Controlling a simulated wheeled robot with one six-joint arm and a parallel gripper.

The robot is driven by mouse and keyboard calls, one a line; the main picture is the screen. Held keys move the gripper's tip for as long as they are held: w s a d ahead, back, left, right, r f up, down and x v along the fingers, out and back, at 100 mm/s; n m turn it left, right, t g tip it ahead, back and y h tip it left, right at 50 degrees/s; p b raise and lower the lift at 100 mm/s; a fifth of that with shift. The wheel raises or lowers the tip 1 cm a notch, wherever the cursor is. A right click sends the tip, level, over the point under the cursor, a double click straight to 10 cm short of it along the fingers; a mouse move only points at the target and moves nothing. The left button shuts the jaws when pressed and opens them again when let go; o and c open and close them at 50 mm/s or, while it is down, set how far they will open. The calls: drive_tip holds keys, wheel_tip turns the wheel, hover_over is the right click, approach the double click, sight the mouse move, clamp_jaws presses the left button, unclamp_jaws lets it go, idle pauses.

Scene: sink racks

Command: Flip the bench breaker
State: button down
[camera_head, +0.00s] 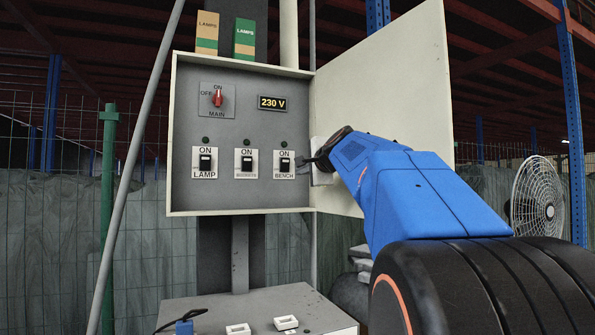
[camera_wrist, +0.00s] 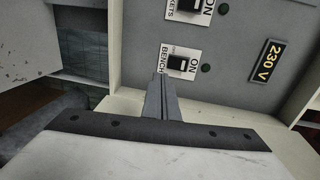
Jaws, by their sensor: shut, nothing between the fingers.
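The bench breaker (camera_head: 284,163) is a black toggle on a white plate marked ON above and BENCH below, at the right of the lower row in the open grey panel. It also shows in the wrist view (camera_wrist: 183,64), turned sideways. I cannot tell surely which way its lever is set. My gripper (camera_head: 305,161) is at the panel's right edge, just right of the bench plate. In the wrist view its fingers (camera_wrist: 158,82) are shut, empty, and point toward the BENCH label. I cannot tell whether the tips touch anything.
The sockets breaker (camera_head: 246,163) and lamp breaker (camera_head: 205,163) stand to the left. Above are the red main switch (camera_head: 217,98) and a 230 V display (camera_head: 272,103). The open cabinet door (camera_head: 390,90) stands behind my arm. Two LAMPS boxes (camera_head: 206,33) sit on top.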

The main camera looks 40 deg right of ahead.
drive_tip(key=shift+s+a+f, duration=0.1)
drive_tip(key=shift+s+a, duration=0.1)
drive_tip(key=shift+s, duration=0.55)
drive_tip(key=shift+a+f, duration=0.1)
drive_tip(key=s+a+f+n+g+y, duration=0.2)
drive_tip(key=s+a+f+n, duration=0.1)
drive_tip(key=a+f, duration=0.5)
drive_tip(key=s+a+f+n+g+y, duration=0.1)
drive_tip(key=s+a+f+n, duration=0.1)
drive_tip(key=a+f+n, duration=0.5)
drive_tip(key=s+a+f+g+y, duration=0.25)
drive_tip(key=a+f, duration=0.35)
drive_tip(key=f, duration=0.5)
drive_tip(key=s+a+f+n+g, duration=0.2)
drive_tip(key=s+a+f+n, duration=0.2)
drive_tip(key=s+f, duration=0.7)
drive_tip(key=s+a+f+n+g, duration=0.3)
drive_tip(key=s+f+n, duration=0.4)
drive_tip(key=s+f, duration=0.4)
wheel_tip(320, 180, down, 6)
drive_tip(key=shift+a+r+g+h, duration=0.1)
drive_tip(key=shift+a+g+h, duration=0.3)
drive_tip(key=shift+a, duration=0.3)
drive_tip(key=c, duration=2.5)
unclamp_jaws()
